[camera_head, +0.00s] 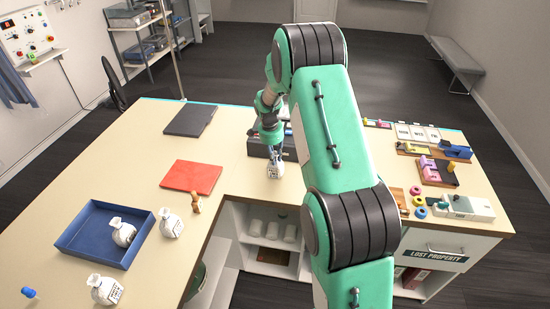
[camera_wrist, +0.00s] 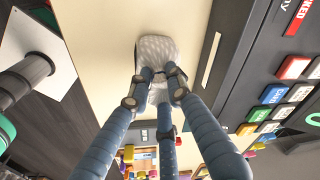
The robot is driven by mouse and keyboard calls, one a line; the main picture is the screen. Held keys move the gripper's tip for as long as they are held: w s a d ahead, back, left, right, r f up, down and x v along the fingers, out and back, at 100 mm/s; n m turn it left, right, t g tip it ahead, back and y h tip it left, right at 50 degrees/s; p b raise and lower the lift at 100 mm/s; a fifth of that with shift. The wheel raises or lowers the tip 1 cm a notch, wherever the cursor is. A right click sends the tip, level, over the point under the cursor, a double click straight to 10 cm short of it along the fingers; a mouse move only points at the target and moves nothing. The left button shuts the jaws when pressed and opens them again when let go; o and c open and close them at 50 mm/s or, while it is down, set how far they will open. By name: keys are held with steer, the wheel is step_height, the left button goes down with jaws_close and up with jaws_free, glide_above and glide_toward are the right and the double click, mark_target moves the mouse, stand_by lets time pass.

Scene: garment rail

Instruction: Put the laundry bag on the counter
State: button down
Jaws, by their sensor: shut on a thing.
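My gripper (camera_head: 274,156) is shut on a small white laundry bag (camera_head: 273,172) with dark print, above the inner edge of the pale counter (camera_head: 228,140). In the wrist view the blue fingers (camera_wrist: 155,85) close around the pale, textured bag (camera_wrist: 156,50). I cannot tell whether the bag touches the counter top. Similar white bags are in the head view: one (camera_head: 123,233) in the blue tray (camera_head: 80,217), one (camera_head: 171,223) to its right, and one (camera_head: 105,290) in front of it.
A dark box (camera_head: 262,149) stands right behind the held bag. A red folder (camera_head: 191,176), a wooden stamp (camera_head: 196,203) and a dark pad (camera_head: 191,119) lie to the left. Coloured desk items (camera_head: 440,170) crowd the right side. The counter between the red folder and the dark box is clear.

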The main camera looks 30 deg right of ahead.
steer(key=shift+f, duration=0.1)
steer(key=c, duration=1.6)
jaws_free()
steer(key=r, duration=0.4)
steer(key=a+r, duration=0.1)
steer(key=r, duration=0.7)
steer(key=shift+s+a, duration=0.1)
steer(key=shift+a, duration=0.25)
steer(key=shift+r, duration=0.15)
